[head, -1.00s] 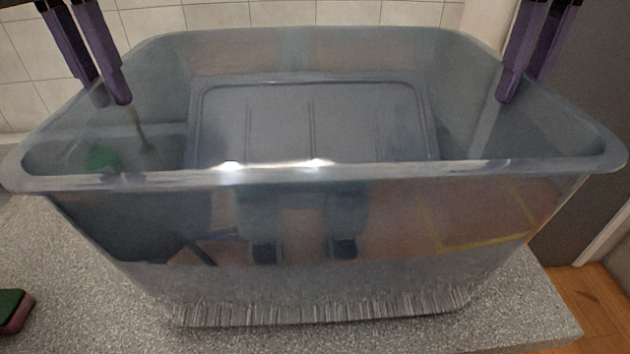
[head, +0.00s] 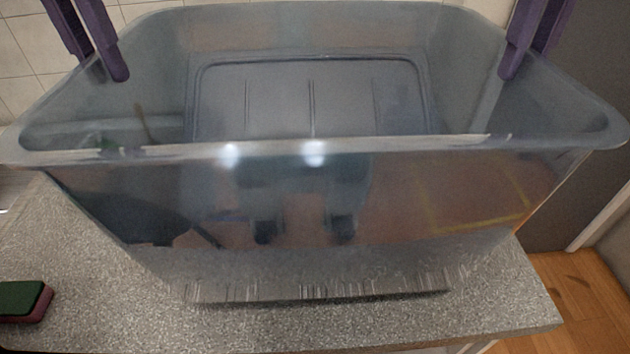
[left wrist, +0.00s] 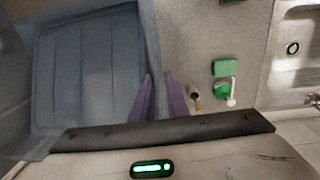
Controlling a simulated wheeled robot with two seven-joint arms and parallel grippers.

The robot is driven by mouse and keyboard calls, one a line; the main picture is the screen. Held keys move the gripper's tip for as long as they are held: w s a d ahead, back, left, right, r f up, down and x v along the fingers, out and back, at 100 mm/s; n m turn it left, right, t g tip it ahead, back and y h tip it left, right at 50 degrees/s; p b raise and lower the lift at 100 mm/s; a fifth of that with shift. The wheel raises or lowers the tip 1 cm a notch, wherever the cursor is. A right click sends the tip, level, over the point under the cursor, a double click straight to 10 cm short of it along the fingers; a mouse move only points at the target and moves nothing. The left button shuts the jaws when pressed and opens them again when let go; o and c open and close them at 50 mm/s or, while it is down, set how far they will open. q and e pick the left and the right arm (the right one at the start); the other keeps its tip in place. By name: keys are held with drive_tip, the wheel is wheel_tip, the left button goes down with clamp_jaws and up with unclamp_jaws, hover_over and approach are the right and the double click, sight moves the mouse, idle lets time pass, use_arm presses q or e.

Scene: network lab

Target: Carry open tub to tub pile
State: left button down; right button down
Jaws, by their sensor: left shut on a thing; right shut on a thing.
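The open tub (head: 315,215) is a large, translucent grey-blue box filling the middle of the head view, upright over the speckled counter. It looks empty; its ribbed floor also shows in the left wrist view (left wrist: 85,75). My left gripper (head: 103,68) is shut on the tub's left wall at the rim; its purple fingers straddle that wall in the left wrist view (left wrist: 160,82). My right gripper (head: 522,62) is shut on the right wall at the rim. Whether the tub's base touches the counter is not clear. I see no tub pile.
The grey speckled counter (head: 80,270) lies below. A green and dark red sponge (head: 24,302) lies at its front left. In the left wrist view, a green item (left wrist: 226,68), a white-headed brush (left wrist: 231,99) and a sink (left wrist: 290,75) are beside the tub. Wooden floor (head: 580,300) shows at right.

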drive_tip(key=shift+w+f, duration=0.1)
